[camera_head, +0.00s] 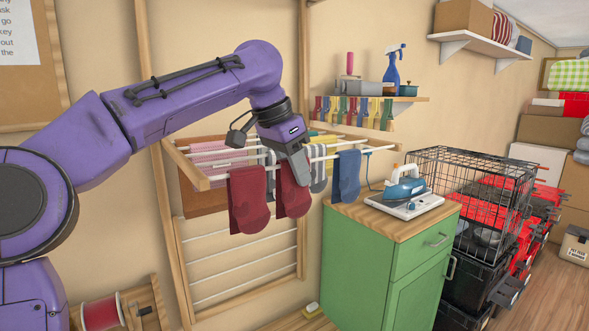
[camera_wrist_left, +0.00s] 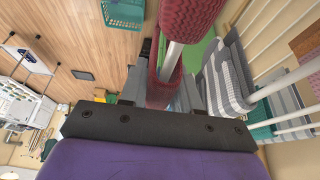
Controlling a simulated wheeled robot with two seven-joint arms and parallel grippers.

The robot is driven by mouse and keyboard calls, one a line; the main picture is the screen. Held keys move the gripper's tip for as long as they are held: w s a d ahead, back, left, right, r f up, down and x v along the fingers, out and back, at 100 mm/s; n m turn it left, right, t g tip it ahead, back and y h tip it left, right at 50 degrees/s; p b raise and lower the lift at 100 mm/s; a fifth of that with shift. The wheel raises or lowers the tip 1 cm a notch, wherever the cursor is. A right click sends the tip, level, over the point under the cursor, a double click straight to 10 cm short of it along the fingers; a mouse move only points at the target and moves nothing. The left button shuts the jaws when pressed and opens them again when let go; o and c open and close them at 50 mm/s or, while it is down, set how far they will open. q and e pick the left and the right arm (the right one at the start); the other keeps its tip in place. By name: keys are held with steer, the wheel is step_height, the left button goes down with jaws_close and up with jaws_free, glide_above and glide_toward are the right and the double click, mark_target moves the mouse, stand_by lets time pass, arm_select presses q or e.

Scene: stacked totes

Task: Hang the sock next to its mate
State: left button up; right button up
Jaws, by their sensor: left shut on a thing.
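Two dark red socks hang side by side at the front of the wooden wall rack (camera_head: 188,175). The left sock (camera_head: 248,205) hangs over the front white rod. The right sock (camera_head: 292,203) is between the fingers of my left gripper (camera_head: 301,172), which is shut on it from above. In the left wrist view, my gripper (camera_wrist_left: 162,92) has the held sock (camera_wrist_left: 160,95) between its fingers at the rod, and the other red sock (camera_wrist_left: 190,18) is just beyond on the same rod. A small gap separates the socks. My right gripper is not in view.
A grey striped sock (camera_head: 318,168) and a blue sock (camera_head: 346,175) hang to the right of the held sock. Pink and yellow items hang behind. A green cabinet (camera_head: 400,255) with an iron (camera_head: 405,188) stands right of the rack. A shelf with colored clips (camera_head: 350,112) is above.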

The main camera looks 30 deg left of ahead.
arm_select(q)
steer(key=o, duration=1.1)
steer(key=p+v, duration=0.2)
steer(key=v, duration=0.8)
steer(key=shift+r+p, duration=0.3)
steer(key=shift+p, duration=0.05)
